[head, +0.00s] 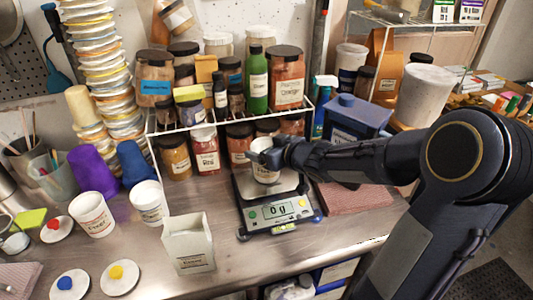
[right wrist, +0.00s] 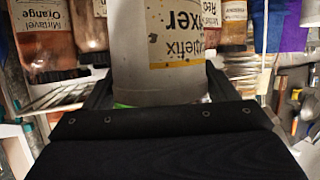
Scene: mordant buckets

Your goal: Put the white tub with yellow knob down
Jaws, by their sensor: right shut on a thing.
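My right gripper (head: 272,157) reaches in from the right and is shut on a small white tub (head: 265,174), upright over the pan of a digital scale (head: 275,211). I cannot tell whether the tub's base touches the pan; the display reads 0 g. In the right wrist view the tub (right wrist: 160,45) stands between the fingers and shows a yellow-edged label ending in "fixer". No lid or knob shows on it. A white lid with a yellow knob (head: 120,284) lies on the steel table at the front left. My left gripper is not in view.
Two open white tubs (head: 92,216) (head: 150,205) and an empty-looking white carton (head: 188,243) stand left of the scale. Lids with red (head: 54,224) and blue (head: 64,282) knobs lie nearby. A wire rack of jars (head: 182,131) is close behind; a blue box (head: 354,120) stands right.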

